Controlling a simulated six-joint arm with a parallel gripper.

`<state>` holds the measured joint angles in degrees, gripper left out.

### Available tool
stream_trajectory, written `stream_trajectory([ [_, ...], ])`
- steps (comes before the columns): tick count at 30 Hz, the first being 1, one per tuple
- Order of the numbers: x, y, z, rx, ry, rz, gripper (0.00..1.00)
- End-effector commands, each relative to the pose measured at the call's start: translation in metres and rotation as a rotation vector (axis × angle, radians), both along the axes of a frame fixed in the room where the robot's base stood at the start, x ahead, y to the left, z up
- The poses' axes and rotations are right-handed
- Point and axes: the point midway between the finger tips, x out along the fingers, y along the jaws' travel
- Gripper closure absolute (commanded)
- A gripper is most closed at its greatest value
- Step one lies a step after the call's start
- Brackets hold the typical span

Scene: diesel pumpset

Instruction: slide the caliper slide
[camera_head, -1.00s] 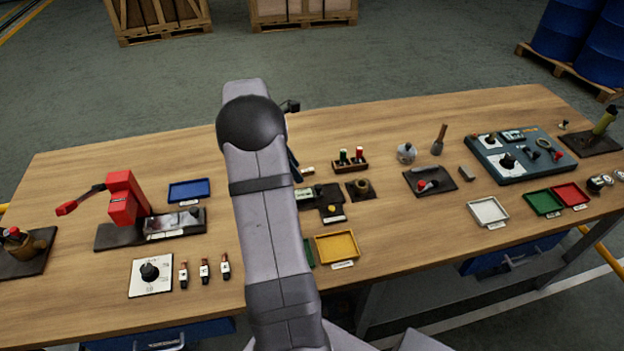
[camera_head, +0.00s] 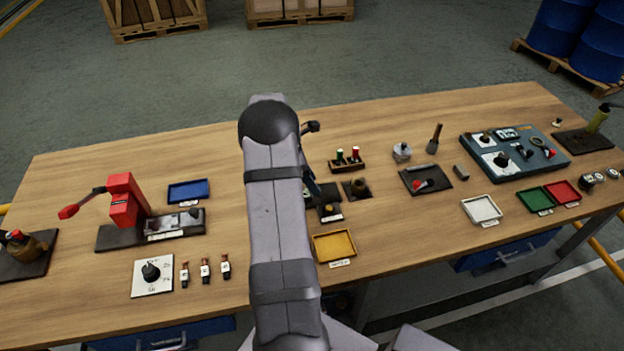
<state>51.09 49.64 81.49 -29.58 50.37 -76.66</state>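I cannot surely pick out the caliper slide. A small dark fixture (camera_head: 330,212) with a pale label and a yellowish part stands just right of my arm near the middle of the table, partly hidden by the arm. My gripper (camera_head: 314,188) shows only as a dark bluish part beside the arm, reaching down at this fixture. Its fingertips are hidden or too small, so I cannot tell whether it is open, shut or touching anything.
A yellow tray (camera_head: 334,246) lies in front of the fixture, and a rack with green and red pieces (camera_head: 347,160) stands behind it. A red press (camera_head: 124,200) and blue tray (camera_head: 188,191) are left. A teal panel (camera_head: 515,153) is right. The back left tabletop is clear.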

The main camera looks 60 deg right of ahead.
Motion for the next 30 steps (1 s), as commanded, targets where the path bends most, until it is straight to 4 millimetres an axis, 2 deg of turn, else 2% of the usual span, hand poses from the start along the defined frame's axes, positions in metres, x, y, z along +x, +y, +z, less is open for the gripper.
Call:
stream_trajectory([
  [11, -0.002, -0.002, -0.006, -0.001, -0.001, 0.000, 0.63],
  [13, -0.002, -0.002, -0.006, -0.001, -0.001, 0.000, 0.75],
  [16, -0.002, -0.002, -0.006, -0.001, -0.001, 0.000, 0.99],
  [22, -0.004, -0.004, -0.005, 0.000, 0.000, -0.001, 1.00],
  [30, -0.024, -0.024, -0.005, -0.002, 0.000, -0.001, 1.00],
])
